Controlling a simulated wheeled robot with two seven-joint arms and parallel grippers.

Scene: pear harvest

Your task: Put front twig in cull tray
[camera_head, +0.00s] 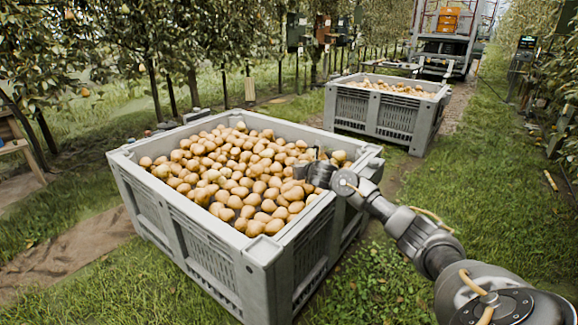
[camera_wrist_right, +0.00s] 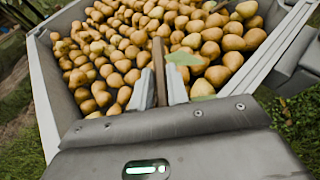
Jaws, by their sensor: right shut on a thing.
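My right gripper (camera_head: 310,171) is over the right side of the near grey bin (camera_head: 262,262), which is full of yellow-brown pears (camera_head: 240,175). In the right wrist view the gripper (camera_wrist_right: 161,92) is shut on a thin brown twig (camera_wrist_right: 159,68), which stands up between the two pale fingers. A green leaf (camera_wrist_right: 184,58) shows beside the twig, above the pears. I cannot tell for sure which thing is the cull tray. My left gripper is not in view.
A grey box-like part (camera_wrist_right: 296,66) sits outside the bin wall at right in the wrist view. A second bin (camera_head: 385,112) with pears stands behind. A vehicle (camera_head: 447,45) is at the far end. A wooden stand (camera_head: 12,140) is at left.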

